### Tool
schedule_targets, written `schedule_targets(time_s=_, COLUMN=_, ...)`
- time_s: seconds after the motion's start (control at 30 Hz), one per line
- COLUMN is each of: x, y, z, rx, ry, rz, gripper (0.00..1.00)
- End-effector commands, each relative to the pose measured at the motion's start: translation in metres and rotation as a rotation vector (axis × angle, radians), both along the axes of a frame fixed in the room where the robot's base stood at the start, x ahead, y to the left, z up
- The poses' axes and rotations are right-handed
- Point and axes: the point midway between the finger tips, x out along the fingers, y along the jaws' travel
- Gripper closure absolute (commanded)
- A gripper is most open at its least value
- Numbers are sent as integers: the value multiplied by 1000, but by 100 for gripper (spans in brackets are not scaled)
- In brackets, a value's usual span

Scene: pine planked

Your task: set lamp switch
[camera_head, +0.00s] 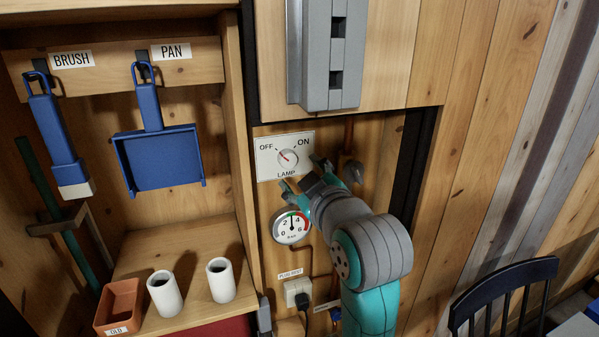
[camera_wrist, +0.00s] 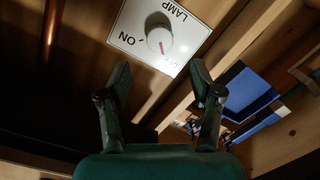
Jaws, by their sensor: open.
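The lamp switch is a white plate (camera_head: 270,165) marked OFF, ON and LAMP, with a round white knob (camera_head: 288,158) at its middle. The knob's red mark points up and left, toward OFF. My gripper (camera_head: 302,174) is open and empty, just below and right of the knob in the head view. Its fingers are spread wide in the wrist view (camera_wrist: 160,72), apart from the knob.
A pressure gauge (camera_head: 291,227) sits just below the plate, close to my gripper. A grey box (camera_head: 328,55) hangs above. A blue brush (camera_head: 56,135) and pan (camera_head: 160,160) hang left. White cups (camera_head: 221,280) stand on a shelf. A dark chair (camera_head: 505,285) is at lower right.

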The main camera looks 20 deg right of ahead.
Motion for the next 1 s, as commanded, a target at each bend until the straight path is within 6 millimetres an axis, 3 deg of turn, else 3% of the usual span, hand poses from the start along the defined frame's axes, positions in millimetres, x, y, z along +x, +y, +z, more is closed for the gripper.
schedule_targets(time_s=0.33, x=0, y=0, z=0, rx=0, ry=0, rz=0, gripper=35)
schedule_targets(time_s=0.47, x=0, y=0, z=-10, rx=7, ry=6, rz=-1, gripper=35)
schedule_targets(time_s=0.57, x=-2, y=0, z=-32, rx=23, ry=14, rz=-2, gripper=35)
schedule_targets(time_s=0.77, x=-15, y=0, z=-96, rx=76, ry=33, rz=-8, gripper=35)
schedule_targets(time_s=1.0, x=-44, y=-1, z=-169, rx=143, ry=53, rz=-16, gripper=35)
